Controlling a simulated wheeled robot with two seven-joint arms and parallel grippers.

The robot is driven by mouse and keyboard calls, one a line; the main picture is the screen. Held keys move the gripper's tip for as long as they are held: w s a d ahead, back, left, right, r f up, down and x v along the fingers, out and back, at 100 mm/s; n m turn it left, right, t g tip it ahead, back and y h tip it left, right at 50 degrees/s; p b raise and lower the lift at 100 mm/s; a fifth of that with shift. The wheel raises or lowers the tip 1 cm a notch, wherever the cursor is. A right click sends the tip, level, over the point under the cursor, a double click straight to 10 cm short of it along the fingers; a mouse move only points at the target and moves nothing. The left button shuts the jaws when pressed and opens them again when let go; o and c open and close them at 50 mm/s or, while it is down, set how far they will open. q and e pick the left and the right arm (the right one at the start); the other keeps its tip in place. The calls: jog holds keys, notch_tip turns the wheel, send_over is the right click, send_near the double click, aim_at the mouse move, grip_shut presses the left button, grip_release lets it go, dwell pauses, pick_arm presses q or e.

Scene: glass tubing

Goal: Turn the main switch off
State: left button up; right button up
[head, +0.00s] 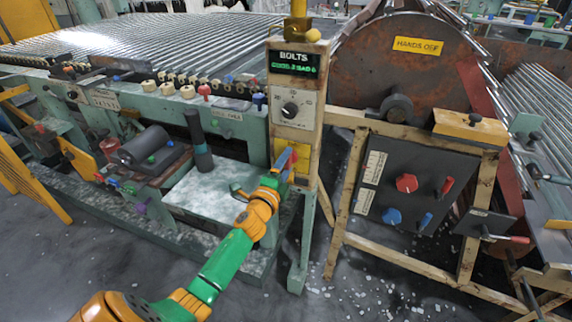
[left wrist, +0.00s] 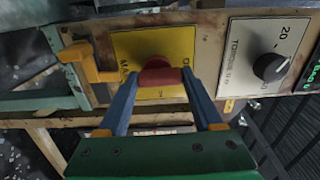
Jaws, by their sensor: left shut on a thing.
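The main switch is a red handle (left wrist: 161,77) on a yellow plate (left wrist: 150,45) that carries partly hidden lettering starting "MA". In the head view the yellow plate (head: 304,152) sits low on the upright control post. My left gripper (head: 285,163) reaches it from the front left. In the left wrist view the two blue fingers of my left gripper (left wrist: 160,80) are on either side of the red handle and shut on it. The handle's exact angle is hard to tell. My right gripper is in neither view.
Above the plate is a torque knob (head: 290,110), with a lit BOLTS display (head: 293,66) higher up. A yellow-orange bracket (left wrist: 88,60) juts out beside the plate. A dark panel (head: 408,190) with red and blue controls stands at the right. The bench (head: 210,190) is at the left.

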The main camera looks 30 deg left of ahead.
pick_arm(q)
jog(key=o, duration=1.4)
jog(key=shift+c, duration=0.2)
jog(key=shift+s, duration=0.1)
jog(key=v, duration=0.7)
